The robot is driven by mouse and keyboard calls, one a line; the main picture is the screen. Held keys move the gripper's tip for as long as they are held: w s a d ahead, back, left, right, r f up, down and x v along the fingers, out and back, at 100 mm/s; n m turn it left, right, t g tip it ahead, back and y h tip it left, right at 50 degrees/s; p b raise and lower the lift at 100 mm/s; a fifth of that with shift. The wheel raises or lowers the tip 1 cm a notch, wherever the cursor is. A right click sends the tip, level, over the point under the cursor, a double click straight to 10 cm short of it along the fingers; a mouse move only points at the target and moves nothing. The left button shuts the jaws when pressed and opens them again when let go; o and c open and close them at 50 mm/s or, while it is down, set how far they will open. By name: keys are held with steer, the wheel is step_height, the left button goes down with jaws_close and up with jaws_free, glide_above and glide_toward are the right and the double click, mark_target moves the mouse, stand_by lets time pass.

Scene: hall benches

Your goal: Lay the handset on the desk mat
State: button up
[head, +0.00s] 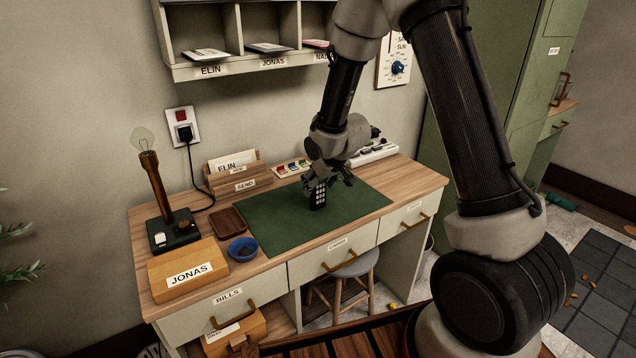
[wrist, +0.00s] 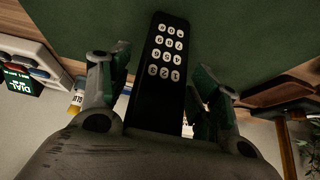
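The handset (head: 318,196) is black with pale keys. In the head view it shows below my gripper (head: 331,184), over the green desk mat (head: 268,222). In the wrist view the handset (wrist: 160,80) runs between the two fingers of my gripper (wrist: 158,75), keys toward the camera, one end reaching past the fingertips. The fingers stand apart on both sides of it, with a gap clearest on the left. My gripper looks open around it. The handset's other end is hidden by my gripper, and I cannot tell how it touches the mat (wrist: 85,25).
A blue bowl (head: 243,249), a brown tray (head: 226,223), a lamp (head: 173,232) and the JONAS box (head: 188,271) stand left of the mat. The mat's right side is clear.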

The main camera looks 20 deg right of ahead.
steer(key=shift+r, duration=0.25)
steer(key=v, duration=1.2)
steer(key=s+d+r+m+h, duration=0.3)
steer(key=s+d+r, duration=0.6)
steer(key=d+r, duration=0.25)
steer(key=s+d+r+g+y, duration=0.1)
steer(key=s+r+g, duration=0.1)
steer(key=s, duration=1.7)
steer(key=shift+s+d+r+m, duration=0.15)
steer(key=shift+s+r+m, duration=0.05)
steer(key=shift+s+m, duration=0.1)
